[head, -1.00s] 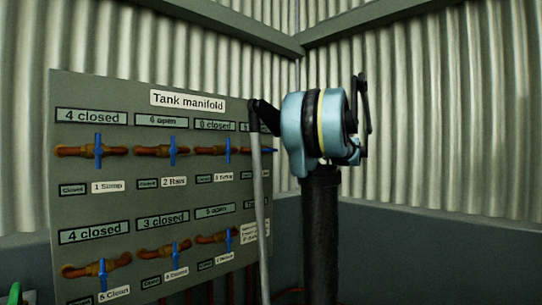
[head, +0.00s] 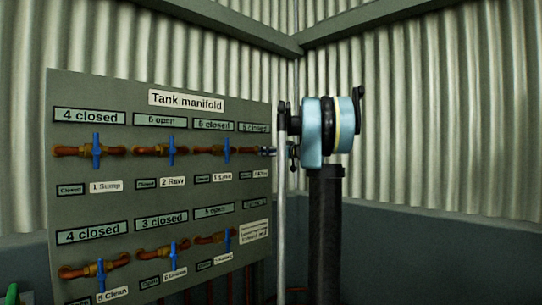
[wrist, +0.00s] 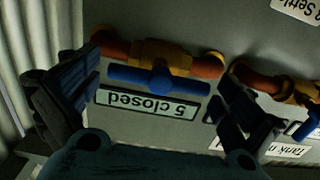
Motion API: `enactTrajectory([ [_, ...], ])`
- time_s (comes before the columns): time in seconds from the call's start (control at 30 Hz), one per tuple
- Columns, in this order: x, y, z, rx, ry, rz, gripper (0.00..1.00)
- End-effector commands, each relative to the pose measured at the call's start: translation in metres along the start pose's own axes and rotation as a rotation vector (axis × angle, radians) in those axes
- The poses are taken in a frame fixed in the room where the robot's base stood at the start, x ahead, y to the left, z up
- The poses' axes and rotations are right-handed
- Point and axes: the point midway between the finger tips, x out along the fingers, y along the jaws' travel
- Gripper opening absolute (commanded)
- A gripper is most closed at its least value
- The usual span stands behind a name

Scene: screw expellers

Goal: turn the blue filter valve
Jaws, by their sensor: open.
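A valve with a blue bar handle (wrist: 160,80) and a brass body shows in the wrist view, where the picture is upside down. Its handle lies roughly along the orange pipe. A display reading "5 closed" (wrist: 152,105) is beside it. My gripper (wrist: 157,86) is open, with one dark finger towards each end of the handle. Whether the fingers touch it cannot be told. In the head view this is the top row's rightmost valve, by the panel edge under the "5 closed" display (head: 254,128). The small label under it is too blurred to read, and my arm partly covers that area.
The grey Tank manifold panel (head: 180,127) carries two rows of similar blue-handled valves (head: 171,150) on copper-coloured pipes. A neighbouring valve (wrist: 300,90) is close to the right finger in the wrist view. Corrugated walls (head: 440,110) stand behind. The space right of my arm looks clear.

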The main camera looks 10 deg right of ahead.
Motion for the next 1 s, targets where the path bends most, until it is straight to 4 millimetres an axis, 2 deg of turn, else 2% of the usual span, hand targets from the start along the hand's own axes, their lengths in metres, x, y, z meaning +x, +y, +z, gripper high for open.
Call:
enactTrajectory([
  [0.13,0.009,0.0,0.0,0.0,0.0,-0.001,1.0],
  [0.43,0.011,0.0,0.0,0.0,0.0,0.0,1.0],
  [0.6,0.01,0.0,0.0,0.0,0.0,0.001,0.68],
  [0.67,0.01,0.001,0.0,0.0,0.0,0.001,0.68],
  [0.7,-0.003,0.02,0.0,0.0,0.0,0.011,0.68],
  [0.77,0.004,0.01,0.0,0.001,0.0,0.006,0.68],
  [1.0,0.006,0.008,0.0,0.042,0.0,0.011,0.68],
])
